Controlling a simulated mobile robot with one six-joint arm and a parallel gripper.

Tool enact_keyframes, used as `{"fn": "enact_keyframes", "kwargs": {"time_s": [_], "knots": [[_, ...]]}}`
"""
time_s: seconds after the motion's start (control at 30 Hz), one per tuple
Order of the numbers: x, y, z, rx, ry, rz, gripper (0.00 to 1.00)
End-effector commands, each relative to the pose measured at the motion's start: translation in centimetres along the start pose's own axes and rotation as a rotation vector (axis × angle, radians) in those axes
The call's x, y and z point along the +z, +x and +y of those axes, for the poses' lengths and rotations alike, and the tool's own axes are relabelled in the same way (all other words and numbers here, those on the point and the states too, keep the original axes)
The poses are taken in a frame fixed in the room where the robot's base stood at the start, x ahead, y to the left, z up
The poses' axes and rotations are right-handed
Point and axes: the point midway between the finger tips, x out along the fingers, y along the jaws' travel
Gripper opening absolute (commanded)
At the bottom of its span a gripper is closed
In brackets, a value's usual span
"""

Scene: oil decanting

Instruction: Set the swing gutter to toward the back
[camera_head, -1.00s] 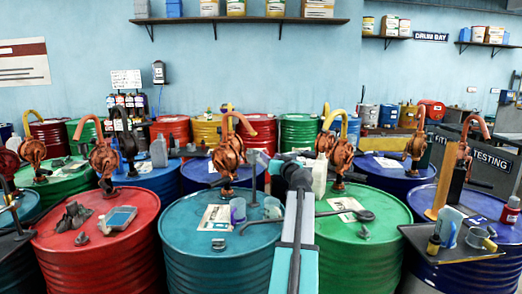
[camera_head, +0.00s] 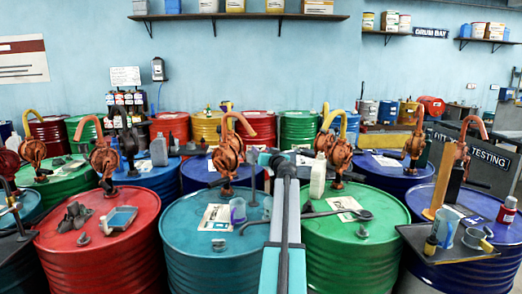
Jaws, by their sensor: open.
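A long dark bar with a curved left end and a rounded right end (camera_head: 364,215) lies low across the teal and green drums. It may be the swing gutter, but I cannot tell for sure. My arm passes in front of its middle. A thin dark upright post stands on the teal drum (camera_head: 185,240), just left of my arm. My grey and teal arm reaches up from the bottom centre to a joint above the drums. My gripper's fingers cannot be made out; they seem hidden beyond the arm's far end.
A white bottle (camera_head: 318,176) and rust-coloured pump (camera_head: 340,158) stand by the green drum (camera_head: 345,262). A dark tray (camera_head: 470,254) holds containers at right. Drums crowd the floor.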

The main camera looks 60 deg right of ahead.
Motion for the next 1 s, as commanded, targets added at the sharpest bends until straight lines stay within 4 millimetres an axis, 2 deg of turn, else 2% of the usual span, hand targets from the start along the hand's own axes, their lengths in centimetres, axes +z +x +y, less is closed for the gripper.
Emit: {"fn": "enact_keyframes", "kwargs": {"time_s": [0.13,0.47,0.5,0.57,0.73,0.77,1.0], "knots": [[-0.03,0.73,-0.03,0.000,0.000,0.000,0.43],[0.02,0.86,-0.12,-0.001,0.000,0.000,0.43],[0.02,0.86,-0.13,-0.001,0.000,0.000,0.41],[0.03,0.86,-0.14,-0.001,0.000,0.000,0.31],[0.02,0.87,-0.17,-0.001,0.000,0.000,0.02],[0.02,0.87,-0.17,-0.001,0.000,0.000,0.00],[0.00,0.84,-0.11,0.002,0.000,0.001,0.00]]}}
